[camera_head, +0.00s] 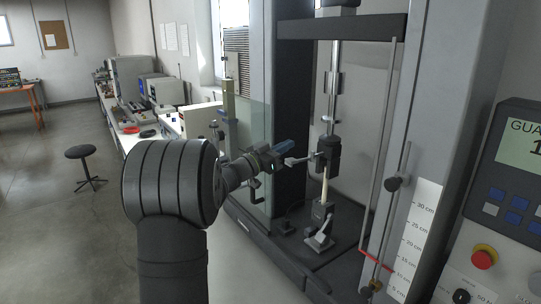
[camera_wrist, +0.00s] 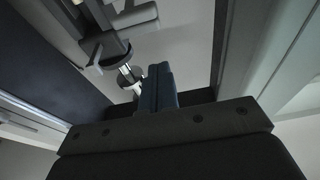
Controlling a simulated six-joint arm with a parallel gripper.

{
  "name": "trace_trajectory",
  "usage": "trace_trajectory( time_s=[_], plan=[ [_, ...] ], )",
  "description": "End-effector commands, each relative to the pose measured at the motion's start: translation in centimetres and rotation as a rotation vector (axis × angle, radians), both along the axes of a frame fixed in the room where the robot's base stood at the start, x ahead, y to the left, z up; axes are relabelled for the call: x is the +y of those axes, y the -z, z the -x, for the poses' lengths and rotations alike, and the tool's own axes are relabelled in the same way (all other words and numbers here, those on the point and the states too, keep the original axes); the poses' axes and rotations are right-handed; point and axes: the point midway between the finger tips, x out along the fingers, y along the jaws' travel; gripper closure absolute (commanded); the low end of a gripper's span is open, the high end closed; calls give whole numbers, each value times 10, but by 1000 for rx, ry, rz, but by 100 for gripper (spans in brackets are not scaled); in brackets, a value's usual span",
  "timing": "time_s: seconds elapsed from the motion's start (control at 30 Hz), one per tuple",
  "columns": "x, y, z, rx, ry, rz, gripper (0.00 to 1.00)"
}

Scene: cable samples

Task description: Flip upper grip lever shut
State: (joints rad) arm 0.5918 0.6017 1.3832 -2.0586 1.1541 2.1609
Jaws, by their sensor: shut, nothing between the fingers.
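The upper grip (camera_head: 328,152) is a dark block hanging from the steel rod of the test frame. Its pale lever (camera_head: 299,159) sticks out to the left, towards my gripper. My gripper (camera_head: 285,148) is shut and empty, with blue fingers just left of the upper grip and close to the lever; I cannot tell whether they touch. A pale cable sample (camera_head: 325,187) runs down from the upper grip to the lower grip (camera_head: 322,213). In the wrist view, the shut fingers (camera_wrist: 158,86) point towards grey grip parts (camera_wrist: 104,48), partly cut off by the frame.
The test frame's right column (camera_head: 439,110) carries a height scale (camera_head: 415,235). A thin vertical rod (camera_head: 391,135) stands right of the grips. A clear panel (camera_head: 251,150) stands behind my wrist. A control panel (camera_head: 505,195) with a red button is far right.

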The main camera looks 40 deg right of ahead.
Motion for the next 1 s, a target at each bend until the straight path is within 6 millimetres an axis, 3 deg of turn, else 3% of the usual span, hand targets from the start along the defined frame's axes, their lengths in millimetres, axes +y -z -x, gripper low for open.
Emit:
trace_trajectory(
  time_s=[0.3,1.0],
  plan=[
    [1,36,0,0,-1,0,100],
    [3,46,0,2,0,0,100]
  ],
)
